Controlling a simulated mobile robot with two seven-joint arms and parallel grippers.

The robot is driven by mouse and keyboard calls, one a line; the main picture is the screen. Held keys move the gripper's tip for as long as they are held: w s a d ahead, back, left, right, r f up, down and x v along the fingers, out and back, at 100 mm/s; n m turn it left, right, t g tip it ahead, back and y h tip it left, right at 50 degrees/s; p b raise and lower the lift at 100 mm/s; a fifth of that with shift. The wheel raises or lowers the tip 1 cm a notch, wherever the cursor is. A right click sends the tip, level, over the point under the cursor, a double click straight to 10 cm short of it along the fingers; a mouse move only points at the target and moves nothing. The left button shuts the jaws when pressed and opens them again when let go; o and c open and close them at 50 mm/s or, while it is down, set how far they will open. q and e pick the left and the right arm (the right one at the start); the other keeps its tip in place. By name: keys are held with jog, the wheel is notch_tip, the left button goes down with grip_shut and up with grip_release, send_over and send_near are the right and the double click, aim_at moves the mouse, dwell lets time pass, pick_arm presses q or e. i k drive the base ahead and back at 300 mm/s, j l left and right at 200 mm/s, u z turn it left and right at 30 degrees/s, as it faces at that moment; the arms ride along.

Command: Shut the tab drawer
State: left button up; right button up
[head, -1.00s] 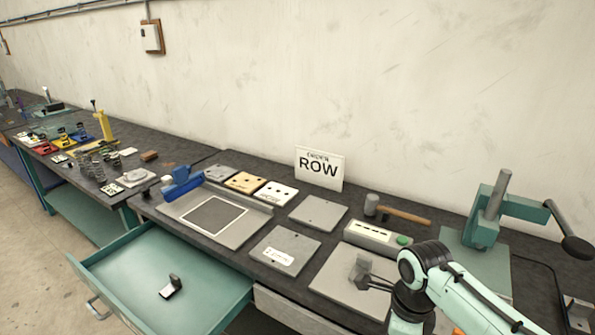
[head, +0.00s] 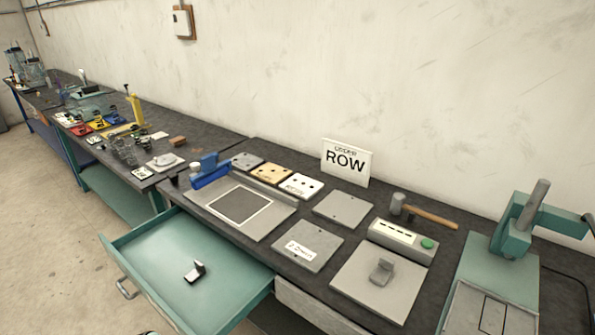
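The tab drawer appears to be the teal drawer (head: 222,258), pulled well out from the front of the dark bench. Its metal handle (head: 126,289) is on its front face at the lower left. One small grey bent tab (head: 195,271) lies on the drawer floor. A similar grey tab (head: 382,272) stands on a light square plate (head: 355,287) on the bench top. Neither of my grippers is identifiable in the head view; only a small dark shape shows at the bottom edge near the drawer.
On the bench are a blue clamp on a framed plate (head: 250,233), a ROW sign (head: 346,161), a mallet (head: 428,212), a box with a green button (head: 403,240) and a teal press (head: 515,225). Open floor (head: 50,235) lies left of the drawer.

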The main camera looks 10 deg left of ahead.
aim_at(155, 255)
jog(key=u, duration=1.55)
